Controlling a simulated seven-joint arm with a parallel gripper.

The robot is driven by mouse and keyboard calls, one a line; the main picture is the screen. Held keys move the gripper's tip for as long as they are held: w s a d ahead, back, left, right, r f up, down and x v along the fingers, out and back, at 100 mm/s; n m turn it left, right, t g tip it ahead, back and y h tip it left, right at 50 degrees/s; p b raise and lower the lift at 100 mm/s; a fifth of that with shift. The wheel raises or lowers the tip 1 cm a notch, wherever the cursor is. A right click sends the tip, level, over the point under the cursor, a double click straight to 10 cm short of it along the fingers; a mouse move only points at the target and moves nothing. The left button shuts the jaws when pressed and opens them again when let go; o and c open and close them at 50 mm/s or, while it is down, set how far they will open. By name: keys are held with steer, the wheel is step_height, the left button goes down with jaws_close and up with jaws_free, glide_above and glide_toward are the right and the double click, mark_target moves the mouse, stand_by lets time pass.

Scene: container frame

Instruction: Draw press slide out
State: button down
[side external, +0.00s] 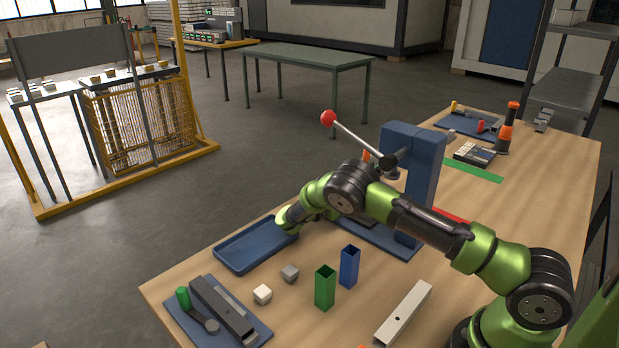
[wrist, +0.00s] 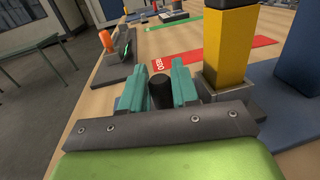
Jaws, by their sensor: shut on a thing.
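The blue press (side external: 410,165) stands on the table with its red-ended lever (side external: 328,118) raised to the upper left. Its blue column (wrist: 303,45) shows at the right of the wrist view. My gripper (wrist: 159,82) has its teal fingers on both sides of an upright black knob (wrist: 160,94), shut on it. A yellow block (wrist: 228,50) sits on a grey seat (wrist: 230,92) just right of the fingers, beneath a black part. I cannot see how the knob joins the slide. In the side view my arm hides the fingers, the knob and most of the slide.
An empty blue tray (side external: 255,246) lies left of the press. Green (side external: 325,288) and blue (side external: 349,266) square tubes and two small blocks stand in front. A red strip (wrist: 205,56) marked REDO and a green strip (wrist: 180,24) lie beyond the gripper.

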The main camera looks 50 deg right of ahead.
steer(key=shift+w+d, duration=0.15)
steer(key=shift+w, duration=0.6)
steer(key=shift+w+d, duration=0.1)
steer(key=shift+w, duration=1.3)
steer(key=shift+w+a, duration=0.1)
steer(key=c, duration=1)
jaws_free()
steer(key=shift+a, duration=0.1)
steer(key=a, duration=0.4)
steer(key=shift+w+a, duration=0.3)
steer(key=shift+w, duration=0.1)
steer(key=shift+a+r, duration=0.15)
steer(key=shift+r, duration=3.35)
